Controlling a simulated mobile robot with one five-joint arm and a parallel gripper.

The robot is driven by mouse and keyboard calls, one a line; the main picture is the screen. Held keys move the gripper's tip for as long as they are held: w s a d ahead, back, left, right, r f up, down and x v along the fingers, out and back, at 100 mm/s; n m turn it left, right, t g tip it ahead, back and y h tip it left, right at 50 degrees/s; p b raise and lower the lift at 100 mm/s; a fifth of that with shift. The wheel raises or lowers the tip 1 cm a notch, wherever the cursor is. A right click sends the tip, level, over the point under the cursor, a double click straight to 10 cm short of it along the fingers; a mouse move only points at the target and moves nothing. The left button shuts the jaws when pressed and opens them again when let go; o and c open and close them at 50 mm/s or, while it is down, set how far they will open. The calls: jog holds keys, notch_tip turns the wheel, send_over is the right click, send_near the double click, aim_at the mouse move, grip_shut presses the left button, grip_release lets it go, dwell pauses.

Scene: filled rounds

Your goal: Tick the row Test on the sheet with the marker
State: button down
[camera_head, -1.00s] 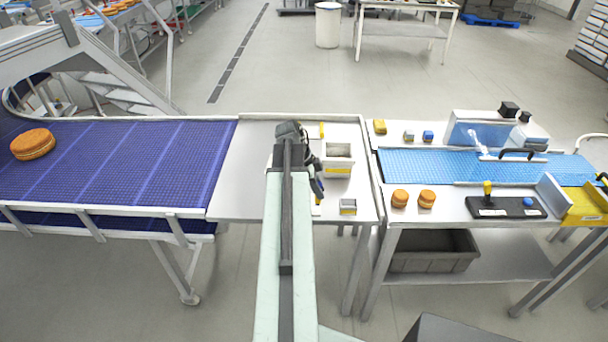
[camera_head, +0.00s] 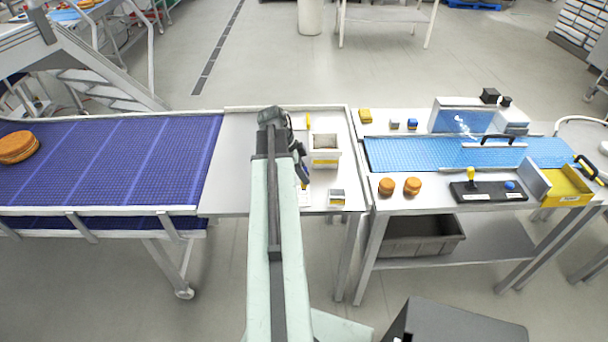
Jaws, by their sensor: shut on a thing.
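My gripper (camera_head: 303,172) is over the steel table, mostly hidden behind my own arm. It is shut on a small dark object with a blue part, which appears to be the marker (camera_head: 305,184). A pale strip just below it looks like the edge of the sheet (camera_head: 305,198). The rest of the sheet is hidden by my arm, and the row Test cannot be read. I cannot tell whether the marker tip touches the sheet.
A blue belt (camera_head: 100,165) lies left. Two orange rounds (camera_head: 387,187) and a light-blue belt (camera_head: 420,153) are on the right bench.

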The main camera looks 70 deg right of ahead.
aim_at(304, 187)
jog(key=shift+f+b, duration=2.15)
jog(key=shift+f, duration=0.4)
jog(key=shift+a+f+b, duration=0.1)
jog(key=shift+f+b, duration=0.4)
jog(key=shift+b, duration=0.05)
notch_tip(304, 187, up, 7)
jog(key=p, duration=0.7)
jog(key=shift+r, duration=0.1)
